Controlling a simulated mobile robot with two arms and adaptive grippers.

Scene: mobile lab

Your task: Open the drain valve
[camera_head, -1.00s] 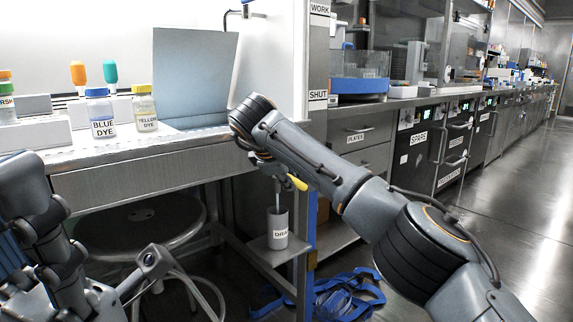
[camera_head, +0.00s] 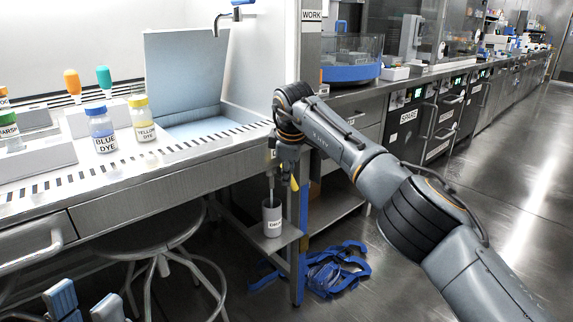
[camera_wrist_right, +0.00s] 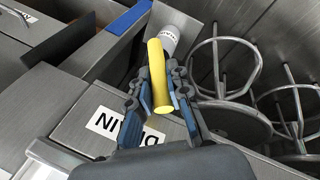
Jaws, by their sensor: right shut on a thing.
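The drain valve's yellow handle (camera_head: 294,183) hangs below the front edge of the bench in the head view. In the right wrist view the yellow handle (camera_wrist_right: 160,75) lies between the fingers of my right gripper (camera_wrist_right: 159,88), which is shut on it. My right gripper (camera_head: 289,170) is small and partly hidden by its own wrist in the head view. A plate labelled DRAIN (camera_wrist_right: 122,126) is beside the handle. A grey drain cup (camera_head: 272,216) stands upright below the valve. My left gripper (camera_head: 85,304) shows at the bottom left, fingers apart and empty.
A round stool (camera_head: 150,236) stands under the bench (camera_head: 150,190). Blue straps (camera_head: 335,268) lie on the floor below the cup's shelf. Blue dye (camera_head: 102,128) and yellow dye (camera_head: 141,118) bottles stand on the bench. The aisle floor at right is clear.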

